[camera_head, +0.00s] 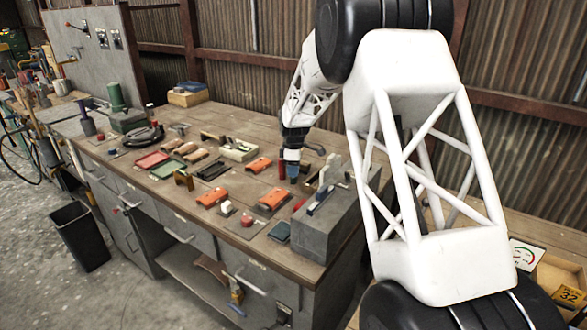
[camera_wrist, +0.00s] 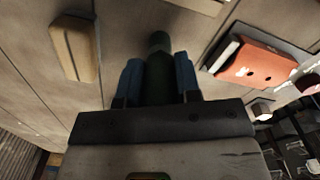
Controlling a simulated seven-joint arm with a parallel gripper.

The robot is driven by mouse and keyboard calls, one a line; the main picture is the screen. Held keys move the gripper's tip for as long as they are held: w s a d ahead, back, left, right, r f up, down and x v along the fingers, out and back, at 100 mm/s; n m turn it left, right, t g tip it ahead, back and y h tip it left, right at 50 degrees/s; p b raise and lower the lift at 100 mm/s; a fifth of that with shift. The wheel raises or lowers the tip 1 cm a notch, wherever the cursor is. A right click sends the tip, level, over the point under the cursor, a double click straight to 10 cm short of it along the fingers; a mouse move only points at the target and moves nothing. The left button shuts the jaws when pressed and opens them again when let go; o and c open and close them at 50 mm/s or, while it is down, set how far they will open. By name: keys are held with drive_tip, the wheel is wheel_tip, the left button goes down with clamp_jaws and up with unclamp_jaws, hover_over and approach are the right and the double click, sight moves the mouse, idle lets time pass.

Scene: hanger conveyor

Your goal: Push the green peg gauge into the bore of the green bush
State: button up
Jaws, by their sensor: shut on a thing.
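My gripper (camera_wrist: 159,78) is shut on a dark green cylinder, the green peg gauge (camera_wrist: 157,62), which sits between its two blue fingers in the wrist view. The cylinder's far end points away from my wrist, over the bench top. In the head view my gripper (camera_head: 289,168) is low over the middle right of the bench, and the gauge cannot be made out there. I cannot pick out the green bush for certain in either view; it may be hidden by the gauge or the gripper.
The wooden bench (camera_head: 235,185) carries several orange blocks (camera_head: 212,198), a green tray (camera_head: 174,170) and a red tray (camera_head: 150,160). A grey block (camera_head: 325,228) stands at its right end. An orange block (camera_wrist: 252,62) and a tan wooden piece (camera_wrist: 76,47) flank the gauge in the wrist view.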

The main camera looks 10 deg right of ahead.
drive_tip(key=shift+f, duration=0.5)
drive_tip(key=o, duration=0.7)
drive_tip(key=shift+o, duration=0.3)
drive_tip(key=o, duration=0.5)
drive_tip(key=shift+r, duration=0.1)
drive_tip(key=shift+r, duration=2.9)
